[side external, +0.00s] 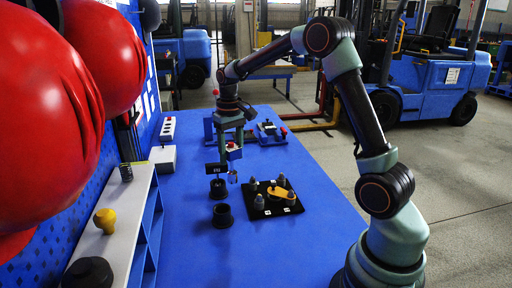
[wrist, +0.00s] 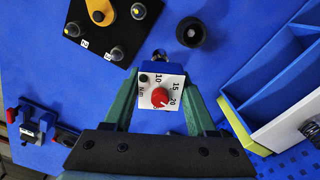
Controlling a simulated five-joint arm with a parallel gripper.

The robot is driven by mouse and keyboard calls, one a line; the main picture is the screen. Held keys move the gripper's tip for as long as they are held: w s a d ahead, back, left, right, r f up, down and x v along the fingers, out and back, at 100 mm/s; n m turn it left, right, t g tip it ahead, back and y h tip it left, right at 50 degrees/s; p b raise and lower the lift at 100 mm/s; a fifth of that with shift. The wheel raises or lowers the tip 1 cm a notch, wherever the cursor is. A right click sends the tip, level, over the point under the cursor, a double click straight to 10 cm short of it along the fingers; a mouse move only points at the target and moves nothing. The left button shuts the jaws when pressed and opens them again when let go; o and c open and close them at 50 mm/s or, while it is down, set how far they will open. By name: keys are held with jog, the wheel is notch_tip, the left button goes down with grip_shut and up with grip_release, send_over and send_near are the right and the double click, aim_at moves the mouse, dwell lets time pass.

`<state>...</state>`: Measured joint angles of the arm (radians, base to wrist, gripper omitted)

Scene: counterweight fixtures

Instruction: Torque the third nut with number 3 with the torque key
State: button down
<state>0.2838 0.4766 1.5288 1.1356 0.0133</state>
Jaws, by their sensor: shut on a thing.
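My gripper (wrist: 160,98) is shut on the torque key (wrist: 174,80), a blue block with a white dial face, red knob and torque marks. In the side view my gripper (side external: 231,128) holds the key (side external: 234,153) above the table, with a small socket-like end below it. The black plate (side external: 262,213) lies apart, in front and to the right, with several grey nuts around a yellow piece (side external: 278,193). In the wrist view the plate (wrist: 92,27) is at the upper left; two nuts (wrist: 73,30) (wrist: 117,54) have white number tags, too small to read surely.
A black cup (side external: 222,215) and a black stand with a small display (side external: 217,169) are left of the plate. A white-topped shelf (side external: 118,225) runs along the left. Blue fixtures (side external: 270,132) stand behind my gripper. The blue table's right side is clear.

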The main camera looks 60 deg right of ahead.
jog(key=d+r+n, duration=0.3)
jog(key=d+n, duration=0.4)
jog(key=d, duration=0.3)
jog(key=shift+s+a+f, duration=0.1)
jog(key=shift+s+f, duration=0.1)
jog(key=shift+f, duration=1)
jog(key=shift+s+a+f, duration=0.1)
jog(key=shift+s+f, duration=0.05)
jog(key=shift+f, duration=1.05)
jog(key=shift+f, duration=1.6)
jog(key=m, duration=0.5)
jog(key=shift+m, duration=1.2)
jog(key=m, duration=0.4)
jog(key=shift+m, duration=0.4)
